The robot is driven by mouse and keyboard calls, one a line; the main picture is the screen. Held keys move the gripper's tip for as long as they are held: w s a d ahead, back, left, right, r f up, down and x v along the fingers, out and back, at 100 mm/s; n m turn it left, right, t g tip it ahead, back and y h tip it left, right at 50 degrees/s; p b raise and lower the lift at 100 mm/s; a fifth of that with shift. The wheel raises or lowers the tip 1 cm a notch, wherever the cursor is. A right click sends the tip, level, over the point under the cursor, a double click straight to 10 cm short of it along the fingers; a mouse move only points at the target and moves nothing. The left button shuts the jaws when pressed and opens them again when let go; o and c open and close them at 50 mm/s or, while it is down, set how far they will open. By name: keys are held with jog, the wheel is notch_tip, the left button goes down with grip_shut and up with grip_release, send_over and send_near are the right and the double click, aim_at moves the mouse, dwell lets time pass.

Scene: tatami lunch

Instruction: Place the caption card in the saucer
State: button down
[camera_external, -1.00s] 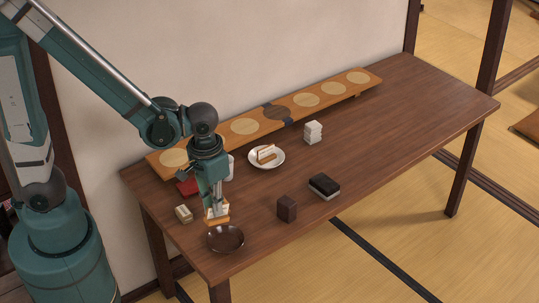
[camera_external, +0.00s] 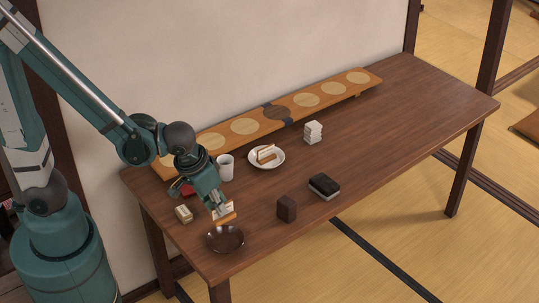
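A small white card with an orange-brown lower edge, which I take as the caption card (camera_external: 226,219), is held at the end of my gripper (camera_external: 221,208). My gripper is tilted and appears shut on the card. The dark brown round saucer (camera_external: 226,242) lies near the front left edge of the table. The card is over the saucer's back rim, tilted; I cannot tell whether they touch. The fingertips are small and partly merge with the card.
A white plate (camera_external: 252,161) holds a similar white and brown piece. A white cup (camera_external: 225,168), a cream block (camera_external: 184,214) and a red item (camera_external: 182,188) are close to my arm. Dark blocks (camera_external: 287,208) (camera_external: 324,186) stand to the right. The table's right side is clear.

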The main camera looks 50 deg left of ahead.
aim_at(218, 217)
jog(key=shift+f+b, duration=0.95)
jog(key=shift+f, duration=1.85)
jog(key=shift+f, duration=0.1)
jog(key=shift+f+b, duration=0.75)
jog(key=shift+f, duration=1.25)
jog(key=shift+f, duration=0.15)
jog(key=c, duration=3.1)
grip_release()
jog(key=o, duration=0.4)
jog(key=shift+o, duration=0.4)
jog(key=shift+r, duration=0.3)
